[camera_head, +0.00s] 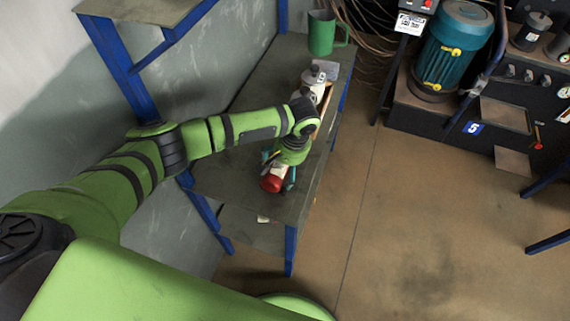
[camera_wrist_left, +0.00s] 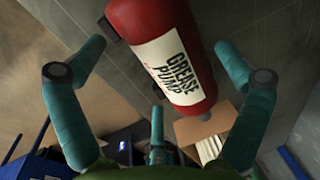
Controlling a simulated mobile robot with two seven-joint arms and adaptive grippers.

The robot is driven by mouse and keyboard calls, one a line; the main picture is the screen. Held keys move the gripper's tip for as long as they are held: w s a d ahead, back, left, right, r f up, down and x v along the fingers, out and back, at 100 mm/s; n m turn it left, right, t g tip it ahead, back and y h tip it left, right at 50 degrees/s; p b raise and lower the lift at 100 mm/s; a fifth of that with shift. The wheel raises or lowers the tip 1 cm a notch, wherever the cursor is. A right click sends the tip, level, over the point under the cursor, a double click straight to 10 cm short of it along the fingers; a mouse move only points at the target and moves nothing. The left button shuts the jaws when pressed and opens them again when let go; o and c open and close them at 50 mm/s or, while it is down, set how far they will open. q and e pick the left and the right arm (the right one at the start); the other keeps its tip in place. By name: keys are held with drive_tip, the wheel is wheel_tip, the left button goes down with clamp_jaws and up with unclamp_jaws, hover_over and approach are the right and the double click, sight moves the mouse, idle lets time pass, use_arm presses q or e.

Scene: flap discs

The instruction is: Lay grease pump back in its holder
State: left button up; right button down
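The grease pump is a red cylinder with a white "GREASE PUMP" label; its red end (camera_head: 271,183) shows on the grey bench in the head view. In the left wrist view the pump (camera_wrist_left: 178,60) lies tilted across the upper middle. My left gripper (camera_head: 285,168) is over the pump at the bench's near part. In the wrist view its teal fingers (camera_wrist_left: 160,55) are spread on either side of the pump, with gaps between. I cannot make out the holder for certain. My right gripper is not in view.
The grey bench (camera_head: 232,178) has blue legs. A green mug (camera_head: 322,34) and a grey-white bottle (camera_head: 314,80) stand farther back on it. A tan piece (camera_wrist_left: 205,128) is near the pump's end in the wrist view. A teal motor (camera_head: 452,50) stands right; open floor lies between.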

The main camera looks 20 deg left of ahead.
use_arm(q)
wheel_tip(320, 180, up, 12)
drive_tip(key=d, duration=0.2)
idle(0.4)
drive_tip(key=shift+f, duration=0.1)
